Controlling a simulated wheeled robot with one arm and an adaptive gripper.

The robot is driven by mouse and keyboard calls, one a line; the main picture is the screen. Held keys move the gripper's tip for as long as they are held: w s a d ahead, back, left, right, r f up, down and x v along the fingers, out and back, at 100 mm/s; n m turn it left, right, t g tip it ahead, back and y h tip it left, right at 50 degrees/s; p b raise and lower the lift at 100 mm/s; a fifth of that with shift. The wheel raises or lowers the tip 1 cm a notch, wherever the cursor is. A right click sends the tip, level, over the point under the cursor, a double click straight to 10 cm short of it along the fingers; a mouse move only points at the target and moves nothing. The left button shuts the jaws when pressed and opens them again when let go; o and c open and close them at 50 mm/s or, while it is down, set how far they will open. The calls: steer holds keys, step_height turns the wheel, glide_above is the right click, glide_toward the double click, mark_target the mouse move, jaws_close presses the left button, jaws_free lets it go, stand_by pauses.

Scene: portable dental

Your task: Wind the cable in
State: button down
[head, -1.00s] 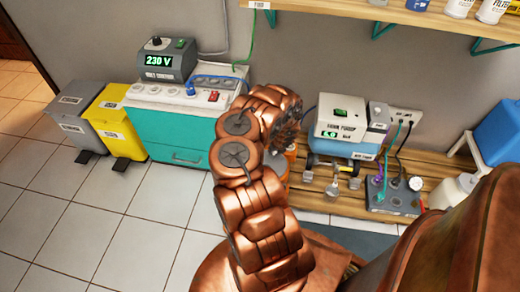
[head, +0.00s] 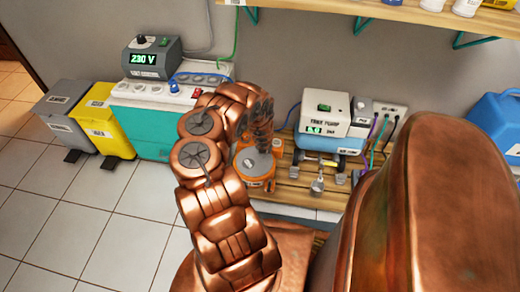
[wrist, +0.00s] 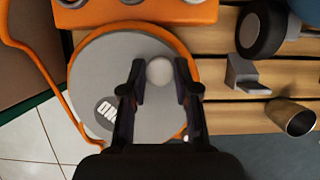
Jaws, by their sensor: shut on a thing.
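The orange cable reel (head: 245,180) stands on the wooden slatted bench, partly behind my arm in the head view. In the wrist view its grey disc (wrist: 100,70) faces me, with an orange rim and a pale round knob (wrist: 160,71). My gripper (wrist: 160,78) is shut on the knob, one dark finger on each side. In the head view my arm reaches down to the reel and the fingertips are hard to make out. A thin orange tube or cable (wrist: 38,62) curves at the left of the reel; I cannot tell which. The wound cable is hidden under the disc.
A pump unit (head: 325,125) stands close right of the reel, with metal fittings (head: 318,184) before it. The teal cabinet (head: 140,135), yellow bin (head: 110,125) and grey bin (head: 65,115) stand left. A shelf (head: 400,12) hangs above. Tiled floor is clear.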

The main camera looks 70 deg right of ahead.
steer(key=c, duration=0.9)
jaws_free()
steer(key=shift+o, duration=0.2)
steer(key=shift+r, duration=0.1)
steer(key=v, duration=1.1)
steer(key=shift+a+r, duration=0.25)
steer(key=shift+r, duration=0.05)
steer(key=shift+s, duration=0.1)
stand_by(0.3)
